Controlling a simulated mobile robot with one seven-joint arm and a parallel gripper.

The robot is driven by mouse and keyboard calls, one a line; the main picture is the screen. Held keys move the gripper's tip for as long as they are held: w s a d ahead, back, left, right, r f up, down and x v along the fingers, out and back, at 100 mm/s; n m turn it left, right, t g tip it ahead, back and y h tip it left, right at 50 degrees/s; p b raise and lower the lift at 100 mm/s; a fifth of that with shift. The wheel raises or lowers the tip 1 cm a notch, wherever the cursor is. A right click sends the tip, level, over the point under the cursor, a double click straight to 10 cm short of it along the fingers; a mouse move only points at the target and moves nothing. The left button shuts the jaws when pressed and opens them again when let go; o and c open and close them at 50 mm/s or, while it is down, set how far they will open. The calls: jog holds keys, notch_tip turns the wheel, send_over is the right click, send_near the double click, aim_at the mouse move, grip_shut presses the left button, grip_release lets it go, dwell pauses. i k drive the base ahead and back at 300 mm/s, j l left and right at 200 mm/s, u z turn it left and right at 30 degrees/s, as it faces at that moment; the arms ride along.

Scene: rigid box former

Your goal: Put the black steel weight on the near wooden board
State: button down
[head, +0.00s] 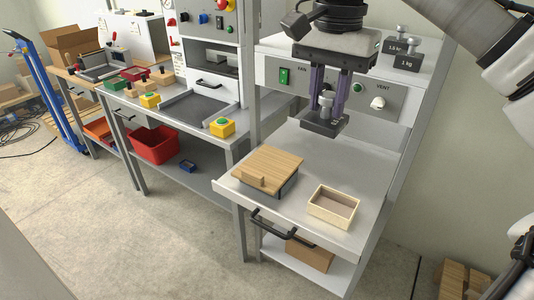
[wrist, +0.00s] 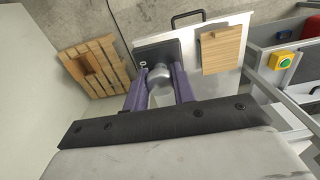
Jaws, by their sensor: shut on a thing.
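My gripper (head: 328,88) is shut on the grey knob of the black steel weight (head: 322,124) and holds it upright above the metal worktop. The weight also shows in the wrist view (wrist: 150,53), its knob between my purple fingers (wrist: 160,88). The near wooden board (head: 275,162) lies on a dark grey block or box at the left of the worktop, below and left of the weight. A small wooden block stands on its front part. The board shows right of the weight in the wrist view (wrist: 222,50).
An open wooden box (head: 334,207) sits right of the board on the metal worktop (head: 350,160). Two labelled weights (head: 407,62) stand on the shelf above the control panel (head: 330,82). A black handle (head: 280,228) is on the worktop's front. The worktop's back part is clear.

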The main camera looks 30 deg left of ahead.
aim_at(273, 162)
jog(key=i+j, duration=0.35)
jog(key=j, duration=0.15)
jog(key=i+j, duration=0.3)
jog(key=j, duration=0.15)
